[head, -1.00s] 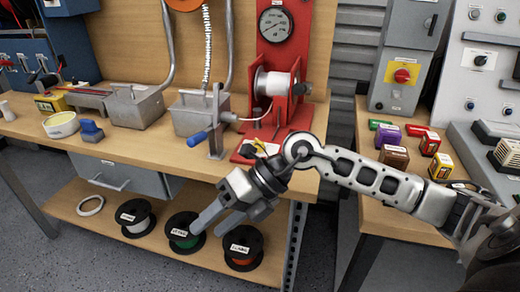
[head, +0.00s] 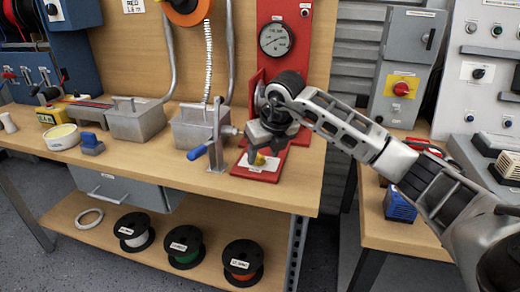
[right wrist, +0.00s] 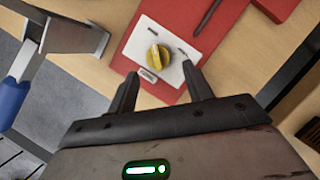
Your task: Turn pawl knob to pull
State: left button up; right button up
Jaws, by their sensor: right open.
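The yellow pawl knob (right wrist: 158,56) sits on a white plate (right wrist: 172,36) fixed to the red base of the winding stand. Marks on the plate are too small to read, so I cannot tell the knob's setting. In the head view the knob (head: 259,160) shows just below my right gripper (head: 263,152). The right gripper is open and points down at the plate. In the right wrist view its fingertips (right wrist: 160,74) are apart, near the knob's lower edge, with nothing between them. Whether they touch the plate is unclear. My left gripper is not in view.
A metal post with a blue-handled crank (head: 198,152) stands just left of the red base (head: 262,175). The red upright with a gauge (head: 276,39) rises behind. Grey metal bins (head: 137,121) stand farther left. Bare bench (head: 225,185) lies in front.

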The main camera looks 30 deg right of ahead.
jog(key=shift+w, duration=1)
jog(key=shift+w+d+f, duration=0.1)
jog(key=shift+f, duration=0.5)
jog(key=c, duration=1)
jog(key=shift+o, duration=0.2)
